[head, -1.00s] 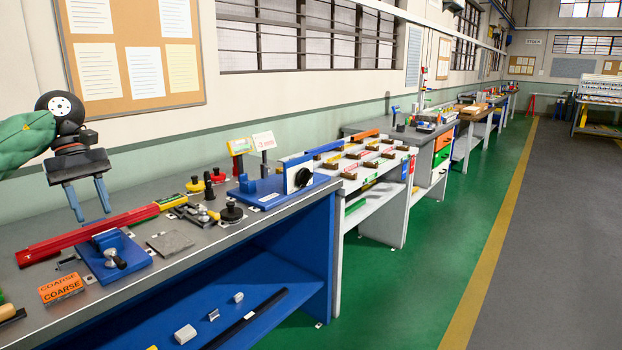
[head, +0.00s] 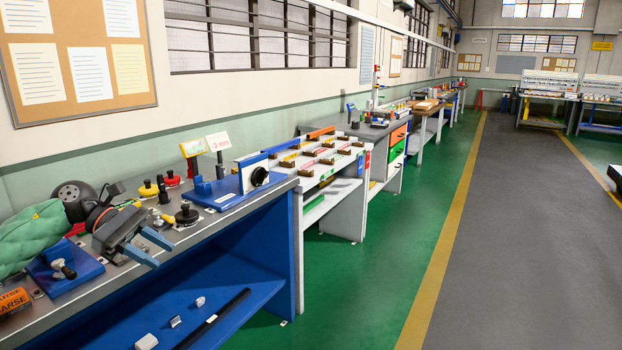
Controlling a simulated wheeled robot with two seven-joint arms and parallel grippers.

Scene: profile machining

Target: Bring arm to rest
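My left gripper (head: 150,248) is in the head view at the left, on a green-sleeved arm. The gripper and arm hide part of the bench top, including most of a red bar there. My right gripper is not in view.
A blue vise block (head: 62,270) and an orange block marked COARSE (head: 12,301) lie close to the arm. A blue fixture (head: 225,192) and several black, yellow and red knobs stand farther along the bench. The green floor (head: 350,280) to the right is clear.

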